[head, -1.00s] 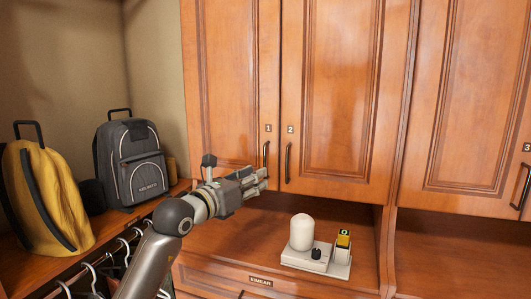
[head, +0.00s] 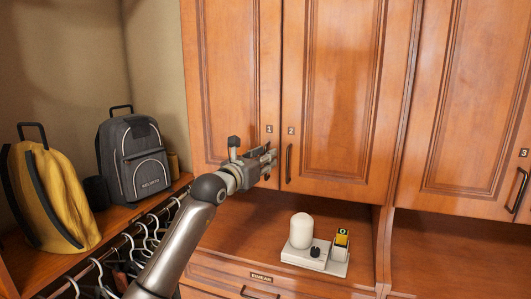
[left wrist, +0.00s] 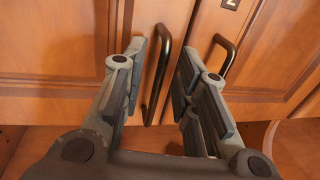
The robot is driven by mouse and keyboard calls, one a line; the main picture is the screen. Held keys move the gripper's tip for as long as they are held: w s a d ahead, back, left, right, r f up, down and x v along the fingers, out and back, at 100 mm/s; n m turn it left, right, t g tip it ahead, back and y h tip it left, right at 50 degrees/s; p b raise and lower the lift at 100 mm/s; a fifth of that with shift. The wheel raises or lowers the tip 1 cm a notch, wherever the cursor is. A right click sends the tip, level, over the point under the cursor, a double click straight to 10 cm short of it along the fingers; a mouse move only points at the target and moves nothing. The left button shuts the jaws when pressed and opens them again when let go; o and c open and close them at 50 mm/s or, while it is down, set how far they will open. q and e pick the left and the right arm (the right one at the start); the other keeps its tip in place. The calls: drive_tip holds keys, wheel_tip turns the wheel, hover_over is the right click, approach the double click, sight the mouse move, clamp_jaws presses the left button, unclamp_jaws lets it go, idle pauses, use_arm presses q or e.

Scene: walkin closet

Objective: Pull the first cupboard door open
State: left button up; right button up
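The first cupboard door (head: 230,75), with a small "1" plate, is shut. Its dark bar handle (left wrist: 155,85) stands between the two fingers of my left gripper (left wrist: 162,50) in the left wrist view. The fingers are open, one on each side of the handle, with a gap visible. In the head view my left gripper (head: 270,160) is at the door's lower right corner and hides most of that handle. The second door (head: 335,85), also shut, has its own handle (head: 289,163); this handle (left wrist: 222,55) is outside the right finger. My right gripper is not seen.
Below the doors, a wooden counter holds a white base with a rounded white object (head: 301,230) and a yellow-black item (head: 342,238). A third door (head: 475,100) is at right. A grey backpack (head: 135,160), yellow bag (head: 52,195) and hangers are at left.

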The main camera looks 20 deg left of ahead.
use_arm(q)
drive_tip(key=shift+w+d, duration=0.1)
drive_tip(key=shift+w, duration=0.5)
clamp_jaws()
